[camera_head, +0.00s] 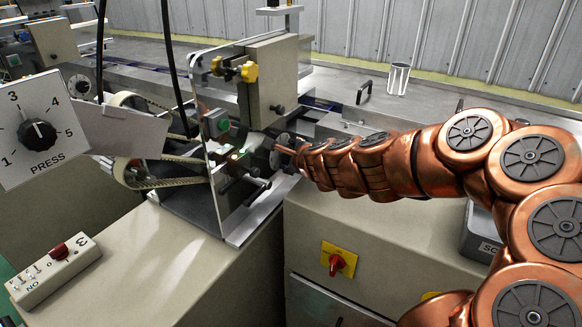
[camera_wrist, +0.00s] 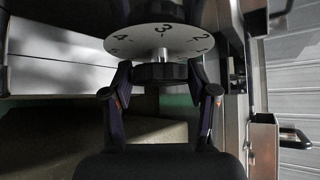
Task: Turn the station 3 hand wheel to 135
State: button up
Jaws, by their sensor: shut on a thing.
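In the wrist view, a dark ribbed round knob (camera_wrist: 161,72) sits on a short metal stem. Behind it is a white dial plate (camera_wrist: 160,42) marked with numbers including 2, 3 and 4. My gripper (camera_wrist: 160,78) has one finger on each side of the knob and is shut on it. In the head view, my gripper (camera_head: 287,150) is at the front of the middle machine (camera_head: 272,85), beside a small grey disc (camera_head: 283,139). The knob is mostly hidden there by my gripper. I cannot read a 135 mark or the wheel's angle.
A PRESS dial (camera_head: 38,132) stands at the left, above a white switch box (camera_head: 55,268) marked 3. A clear upright panel (camera_head: 212,165) and belts (camera_head: 165,183) are left of my gripper. A red switch (camera_head: 337,264) is below. A metal cup (camera_head: 398,79) stands behind.

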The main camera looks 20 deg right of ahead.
jog(key=shift+n+t+h+b, duration=0.3)
jog(key=shift+t+b, duration=0.1)
jog(key=shift+b, duration=0.4)
jog(key=o, duration=1.2)
jog(key=shift+r+p, duration=0.2)
jog(key=shift+p, duration=0.45)
